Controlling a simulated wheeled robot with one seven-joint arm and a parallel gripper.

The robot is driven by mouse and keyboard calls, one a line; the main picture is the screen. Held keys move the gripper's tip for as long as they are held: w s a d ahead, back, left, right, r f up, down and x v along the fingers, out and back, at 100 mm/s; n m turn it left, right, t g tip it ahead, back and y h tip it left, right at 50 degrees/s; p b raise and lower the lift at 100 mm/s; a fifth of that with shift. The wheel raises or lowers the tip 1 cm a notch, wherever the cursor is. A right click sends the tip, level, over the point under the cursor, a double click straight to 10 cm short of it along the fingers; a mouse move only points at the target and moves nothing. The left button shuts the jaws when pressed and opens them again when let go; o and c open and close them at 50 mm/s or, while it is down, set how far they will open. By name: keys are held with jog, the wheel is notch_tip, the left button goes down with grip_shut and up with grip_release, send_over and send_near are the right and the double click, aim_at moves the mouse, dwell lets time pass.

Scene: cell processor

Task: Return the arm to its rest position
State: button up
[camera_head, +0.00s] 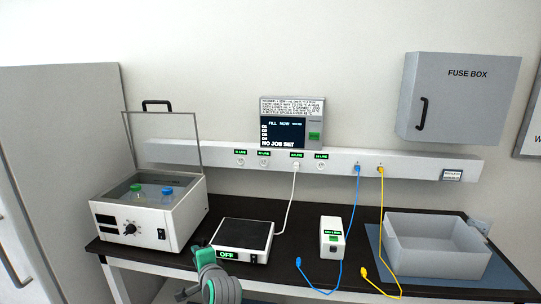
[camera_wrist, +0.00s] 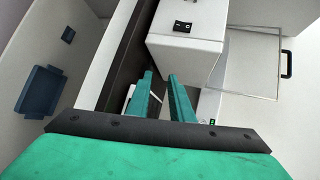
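My gripper (camera_wrist: 160,80) shows in the wrist view with its two green fingers apart and nothing held between them. In the head view, part of my green and grey arm (camera_head: 212,277) shows at the bottom, in front of the table's front edge and below the hot plate. My fingertips cannot be made out there. In the wrist view a white box corner with a black rocker switch (camera_wrist: 183,26) lies just beyond the fingers, and I see no contact.
The open-lidded bath (camera_head: 165,231) holds two capped bottles. The hot plate (camera_head: 243,237) reads OFF. A small white box (camera_head: 331,239), blue and yellow cables, and a grey bin (camera_head: 437,264) stand to the right on the dark table (camera_head: 295,262). A fuse box (camera_head: 455,100) hangs above.

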jog(key=s+d+f+n+t+h, duration=0.1)
jog(key=s+d+f+n+h, duration=0.1)
jog(key=s+d+f, duration=0.7)
jog(key=s+d+f+n+t+h, duration=0.15)
jog(key=s+d+f, duration=0.4)
jog(key=f, duration=0.55)
jog(key=s+d+f+n+h, duration=0.1)
jog(key=s+d+f+n, duration=0.15)
jog(key=s, duration=0.65)
jog(key=s+d+f+n+h, duration=0.1)
jog(key=s+d+f, duration=0.25)
jog(key=s, duration=0.45)
jog(key=s+d+r+n+h, duration=0.1)
jog(key=s+r, duration=0.4)
jog(key=s, duration=0.7)
jog(key=s+d+r+n+h, duration=0.1)
jog(key=s+r+n, duration=0.3)
jog(key=s, duration=0.9)
jog(key=shift+d+r+n+t, duration=0.25)
jog(key=shift+r+n+t, duration=0.05)
jog(key=shift+r+t, duration=0.1)
jog(key=shift+w, duration=0.1)
